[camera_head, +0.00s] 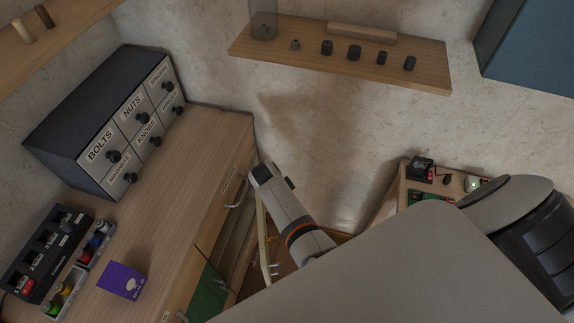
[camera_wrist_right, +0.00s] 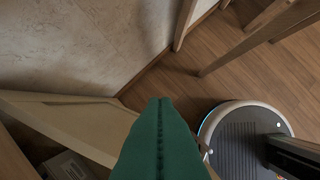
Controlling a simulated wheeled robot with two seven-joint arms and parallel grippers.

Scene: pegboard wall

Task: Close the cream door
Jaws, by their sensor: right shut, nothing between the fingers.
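The cream door (camera_head: 262,232) stands open, seen nearly edge-on beside the front of the wooden workbench (camera_head: 215,125) in the head view. In the right wrist view the cream door (camera_wrist_right: 75,122) runs from the left edge to the middle, with the cabinet's dark inside below it. My right gripper (camera_wrist_right: 158,103) shows there as green fingers, shut and empty. It overlaps the door's right end; I cannot tell whether it touches. In the head view my right arm reaches over the door and the fingers are hidden. My left gripper is not in view.
A green panel (camera_head: 207,296) is on the bench front, near a drawer handle (camera_head: 238,193). The wall (camera_wrist_right: 85,40) lies close behind the door. Wooden legs (camera_wrist_right: 255,38) of another table stand at the upper right. Floor (camera_wrist_right: 185,80) shows between.

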